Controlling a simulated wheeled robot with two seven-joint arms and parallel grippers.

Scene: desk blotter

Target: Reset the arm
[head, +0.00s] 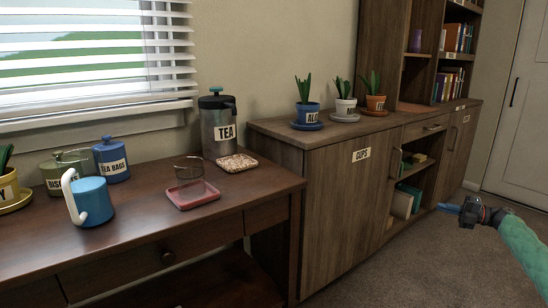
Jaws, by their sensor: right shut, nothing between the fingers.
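My right gripper (458,209) is at the right of the head view, on the end of my green arm that comes in from the lower right. Its blue fingers point left and are closed together, with nothing between them. It is in the air in front of the lower part of the wooden cabinet, above the carpet, and I see it touch nothing. My left gripper and left arm are not in view.
The cabinet (340,205) holds several potted plants on top. Open carpet (425,270) lies in front.

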